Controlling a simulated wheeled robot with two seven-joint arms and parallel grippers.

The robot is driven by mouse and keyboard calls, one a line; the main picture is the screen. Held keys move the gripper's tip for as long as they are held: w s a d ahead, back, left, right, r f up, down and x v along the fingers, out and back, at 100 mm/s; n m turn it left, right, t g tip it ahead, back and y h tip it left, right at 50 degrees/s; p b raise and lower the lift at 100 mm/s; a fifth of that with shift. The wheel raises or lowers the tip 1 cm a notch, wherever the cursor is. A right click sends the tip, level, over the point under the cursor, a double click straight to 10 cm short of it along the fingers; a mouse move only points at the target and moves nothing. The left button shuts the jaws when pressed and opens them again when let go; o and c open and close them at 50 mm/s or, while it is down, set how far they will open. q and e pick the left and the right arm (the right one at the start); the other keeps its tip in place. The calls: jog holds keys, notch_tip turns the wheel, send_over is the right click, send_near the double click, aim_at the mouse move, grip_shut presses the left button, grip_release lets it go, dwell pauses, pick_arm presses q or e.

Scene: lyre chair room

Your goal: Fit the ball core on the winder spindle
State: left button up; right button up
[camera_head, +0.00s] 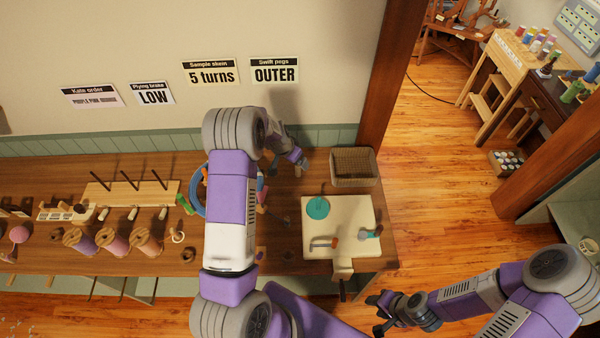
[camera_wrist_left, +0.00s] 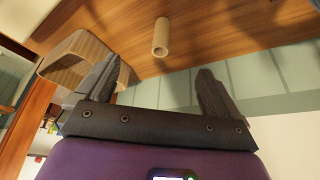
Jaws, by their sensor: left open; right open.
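A tan hollow tube, which looks like the ball core (camera_wrist_left: 160,37), stands on the wooden bench in the left wrist view. It lies beyond my left gripper (camera_wrist_left: 160,68), whose two dark fingers are apart with nothing between them. In the head view my left gripper (camera_head: 301,163) is over the back of the bench, left of the basket; the core is not clear there. A pale board (camera_head: 345,208) carries a teal disc (camera_head: 318,208) and small handled parts; I cannot tell which part is the winder spindle. My right gripper (camera_head: 375,314) is open and empty, off the bench's front right.
A wicker basket (camera_head: 353,166) stands at the bench's back right corner, and in the left wrist view (camera_wrist_left: 73,62) close by the left finger. Several spools (camera_head: 112,243) and a pegged wooden rack (camera_head: 130,194) fill the left. My left arm hides the bench's middle.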

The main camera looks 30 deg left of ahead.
aim_at(295, 168)
pick_arm(q)
jog(key=f, duration=0.1)
jog(key=f+b, duration=0.1)
jog(key=f, duration=0.1)
jog(key=shift+w+f+b, duration=0.1)
jog(key=shift+w+b, duration=0.15)
jog(key=shift+b, duration=0.15)
jog(key=shift+w+d+f, duration=0.1)
jog(key=shift+w+f, duration=0.1)
jog(key=shift+f, duration=0.4)
jog(key=x, duration=0.6)
jog(key=shift+s, duration=0.1)
pick_arm(e)
jog(key=f, duration=0.2)
jog(key=shift+w+f, duration=0.25)
jog(key=shift+f, duration=0.05)
pick_arm(q)
jog(key=shift+c, duration=0.2)
jog(key=c, duration=1)
